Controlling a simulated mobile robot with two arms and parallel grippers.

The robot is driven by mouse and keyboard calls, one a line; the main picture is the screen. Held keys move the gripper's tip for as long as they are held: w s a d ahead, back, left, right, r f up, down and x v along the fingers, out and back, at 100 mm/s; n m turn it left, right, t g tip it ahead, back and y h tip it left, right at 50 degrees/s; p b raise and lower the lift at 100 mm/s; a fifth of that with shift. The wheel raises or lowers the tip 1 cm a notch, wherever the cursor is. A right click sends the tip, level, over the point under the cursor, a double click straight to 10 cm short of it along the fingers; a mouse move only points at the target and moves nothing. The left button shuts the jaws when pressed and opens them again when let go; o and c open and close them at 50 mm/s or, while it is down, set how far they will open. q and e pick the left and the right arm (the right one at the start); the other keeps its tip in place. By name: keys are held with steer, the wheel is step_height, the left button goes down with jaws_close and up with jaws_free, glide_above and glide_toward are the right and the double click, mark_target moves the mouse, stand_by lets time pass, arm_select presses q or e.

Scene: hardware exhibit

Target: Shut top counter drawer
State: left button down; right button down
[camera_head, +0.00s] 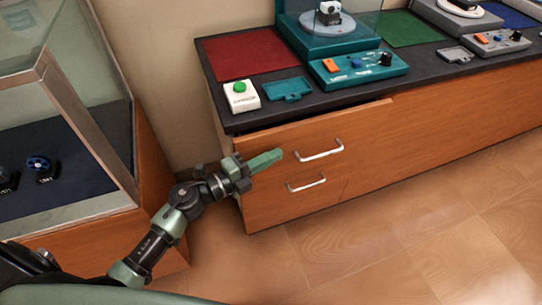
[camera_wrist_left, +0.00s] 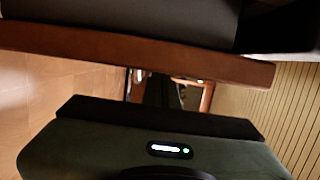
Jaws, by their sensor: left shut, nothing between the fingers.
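The top counter drawer (camera_head: 350,128) is the upper wooden drawer of the counter, with a silver bar handle (camera_head: 318,151). Its front stands out a little from the counter, with a dark gap along its top edge, so it is partly open. My left gripper (camera_head: 276,156) is shut and empty, in front of the left part of the drawer fronts, left of the handle. Whether it touches the wood cannot be told. In the left wrist view a brown wooden edge (camera_wrist_left: 140,52) crosses close by, with dark surface above it. My right gripper is not in view.
A lower drawer with its own handle (camera_head: 306,183) sits below. The dark countertop (camera_head: 300,103) carries a white box with a green button (camera_head: 241,96), a teal tray (camera_head: 286,89) and a teal control panel (camera_head: 357,69). A glass display case (camera_head: 62,110) stands at left. The floor right is clear.

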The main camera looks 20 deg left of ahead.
mark_target(265, 143)
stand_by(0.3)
